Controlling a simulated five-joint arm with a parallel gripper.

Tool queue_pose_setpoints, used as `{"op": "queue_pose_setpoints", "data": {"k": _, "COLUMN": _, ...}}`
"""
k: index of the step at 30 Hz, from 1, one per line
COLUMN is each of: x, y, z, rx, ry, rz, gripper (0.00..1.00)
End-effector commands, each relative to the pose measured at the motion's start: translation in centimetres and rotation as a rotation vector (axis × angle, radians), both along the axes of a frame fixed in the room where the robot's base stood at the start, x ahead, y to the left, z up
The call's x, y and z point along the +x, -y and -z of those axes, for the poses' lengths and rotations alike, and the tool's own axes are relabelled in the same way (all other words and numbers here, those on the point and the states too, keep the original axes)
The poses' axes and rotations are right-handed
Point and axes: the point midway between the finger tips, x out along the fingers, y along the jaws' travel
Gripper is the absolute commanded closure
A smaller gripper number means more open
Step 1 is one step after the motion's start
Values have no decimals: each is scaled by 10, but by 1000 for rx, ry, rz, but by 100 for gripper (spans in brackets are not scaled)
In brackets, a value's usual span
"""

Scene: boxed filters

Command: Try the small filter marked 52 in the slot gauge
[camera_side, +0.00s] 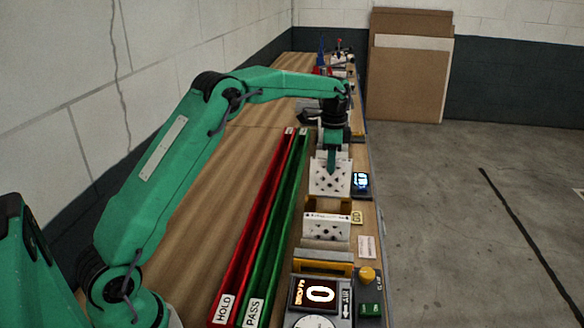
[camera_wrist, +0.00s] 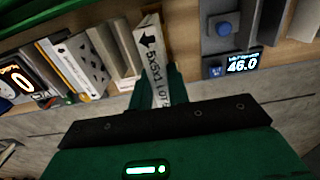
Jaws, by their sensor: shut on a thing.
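My gripper (camera_side: 331,160) is shut on a white filter (camera_side: 322,183) with a dark pattern on its face, held upright over the right edge of the bench. In the wrist view my gripper (camera_wrist: 155,82) grips the filter (camera_wrist: 149,55) by its narrow edge, which bears a black arrow and lettering. I cannot read a 52 on it. Another white filter (camera_side: 327,222) stands nearer the side camera, in a row with grey pieces (camera_side: 326,250). I cannot tell for certain which fixture is the slot gauge. The bottom of the held filter is not clearly seen.
A small device (camera_wrist: 242,65) reads 46.0 beside the held filter. A tester (camera_side: 320,294) showing 0 stands at the near end. Red HOLD (camera_side: 254,220) and green PASS (camera_side: 278,220) channels run along the left. Bare bench (camera_side: 215,195) lies further left; the floor drops away at right.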

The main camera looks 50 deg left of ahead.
Motion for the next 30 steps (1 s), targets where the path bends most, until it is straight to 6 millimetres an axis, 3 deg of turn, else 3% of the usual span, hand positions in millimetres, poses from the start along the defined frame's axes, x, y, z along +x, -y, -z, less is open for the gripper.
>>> {"op": "queue_pose_setpoints", "data": {"k": 30, "x": 0, "y": 0, "z": -25, "rx": 0, "ry": 1, "rz": 0, "gripper": 100}}
